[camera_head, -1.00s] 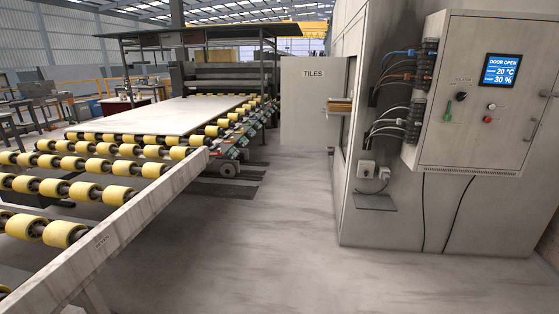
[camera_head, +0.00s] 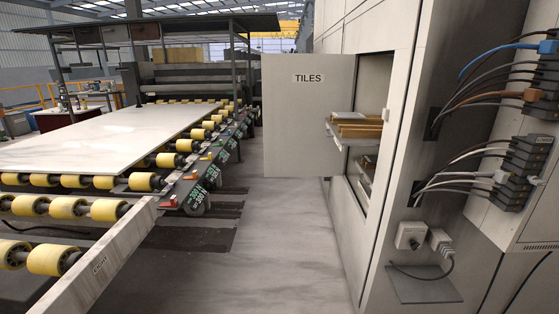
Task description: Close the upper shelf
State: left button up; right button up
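The upper shelf (camera_head: 340,137) sticks out of the opening in the grey cabinet on the right, with brownish-yellow tiles (camera_head: 358,130) on it. A second shelf or stack (camera_head: 366,168) shows below it inside the opening, partly hidden by the cabinet wall. The cabinet door (camera_head: 305,115), marked TILES, stands open to the left of the shelf and hides part of the space behind it. Neither of my grippers is in view.
A roller conveyor (camera_head: 75,208) with yellow rollers carries a large pale slab (camera_head: 120,135) on the left. An electrical box with cables (camera_head: 520,170) and a small ledge (camera_head: 425,284) project from the right wall. The floor (camera_head: 265,240) between them is clear.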

aim_at(368, 132)
jog(key=i+j+z, duration=0.2)
jog(key=i+z, duration=0.15)
jog(key=i, duration=0.15)
jog(key=i+j+z, duration=0.4)
jog(key=i+l, duration=0.1)
